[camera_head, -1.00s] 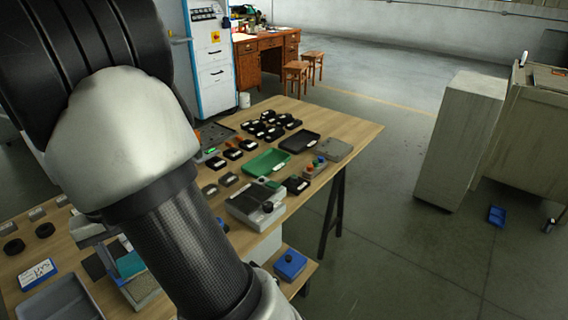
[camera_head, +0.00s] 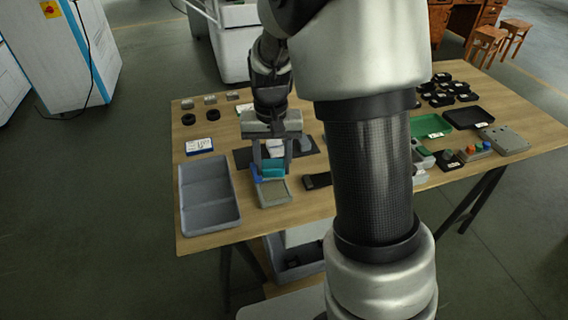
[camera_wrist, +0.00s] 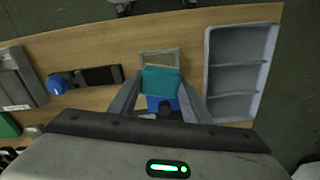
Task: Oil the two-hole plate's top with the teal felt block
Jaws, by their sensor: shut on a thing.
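My gripper (camera_head: 271,168) is shut on the teal felt block (camera_head: 273,168), which has a blue part beside it. In the wrist view the teal block (camera_wrist: 163,80) sits between my fingers (camera_wrist: 160,100), with the blue part nearer my palm. The block is just above or at the far edge of a small shallow tray (camera_head: 288,198) with a beige-grey inside; I cannot tell if they touch. A dark mat (camera_head: 243,158) lies behind my gripper with pale pieces on it, partly hidden. I cannot make out which piece is the two-hole plate.
A grey compartment tray (camera_head: 183,205) stands left of the small tray. A white-and-blue card (camera_head: 199,146) and black rings (camera_head: 210,114) lie behind it. A black strip (camera_head: 317,181) lies to the right. My arm hides part of the table's middle.

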